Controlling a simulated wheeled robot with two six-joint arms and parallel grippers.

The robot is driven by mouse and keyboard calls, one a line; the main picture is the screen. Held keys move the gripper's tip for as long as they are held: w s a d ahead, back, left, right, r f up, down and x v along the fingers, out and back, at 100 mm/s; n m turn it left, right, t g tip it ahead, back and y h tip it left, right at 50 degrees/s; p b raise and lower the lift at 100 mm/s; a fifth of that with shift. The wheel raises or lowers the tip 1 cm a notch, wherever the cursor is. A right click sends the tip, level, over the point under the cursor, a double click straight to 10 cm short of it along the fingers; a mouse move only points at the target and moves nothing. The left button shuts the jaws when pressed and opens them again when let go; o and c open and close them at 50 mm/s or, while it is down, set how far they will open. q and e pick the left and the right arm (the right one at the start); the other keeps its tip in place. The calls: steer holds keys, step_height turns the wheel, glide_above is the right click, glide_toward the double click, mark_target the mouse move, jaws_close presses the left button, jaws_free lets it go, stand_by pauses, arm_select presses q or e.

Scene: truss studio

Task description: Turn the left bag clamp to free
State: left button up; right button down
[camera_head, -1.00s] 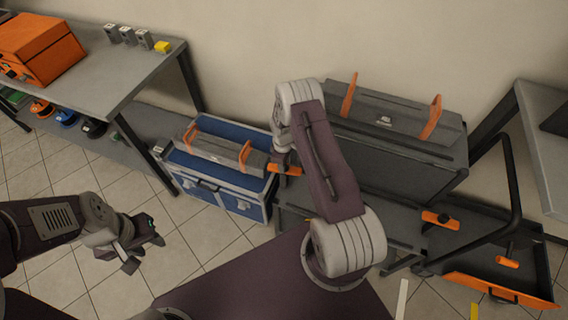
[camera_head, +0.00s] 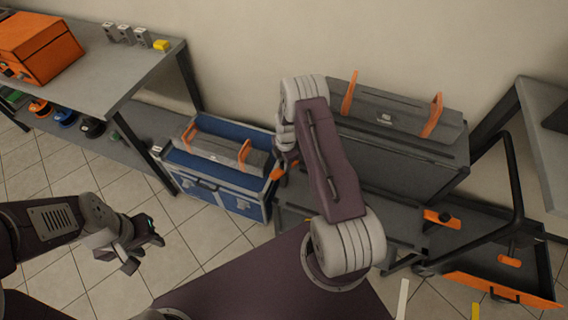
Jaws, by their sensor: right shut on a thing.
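The left bag clamp (camera_head: 278,172) has an orange handle at the left end of the dark bench, beside the blue case. Its handle lies at a slant and is partly hidden behind my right arm. My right gripper (camera_head: 287,160) comes down over it and is shut on it; its fingertips are mostly hidden by my own arm. A matching orange clamp (camera_head: 441,218) sits further right on the bench, lying crosswise. My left gripper (camera_head: 145,253) is open and empty above the tiled floor at the left.
A blue case (camera_head: 229,196) holding a grey bag (camera_head: 212,151) stands left of the bench. A large dark case (camera_head: 420,165) stands behind my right arm. A black tray with an orange edge (camera_head: 495,289) and a black bar frame lie at right. Floor at left is clear.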

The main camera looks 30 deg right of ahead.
steer(key=n+b, duration=0.1)
steer(key=n, duration=0.4)
steer(key=shift+b, duration=0.4)
steer(key=shift+d, duration=0.1)
steer(key=c, duration=1)
jaws_free()
step_height(320, 180, up, 9)
steer(key=shift+s, duration=0.25)
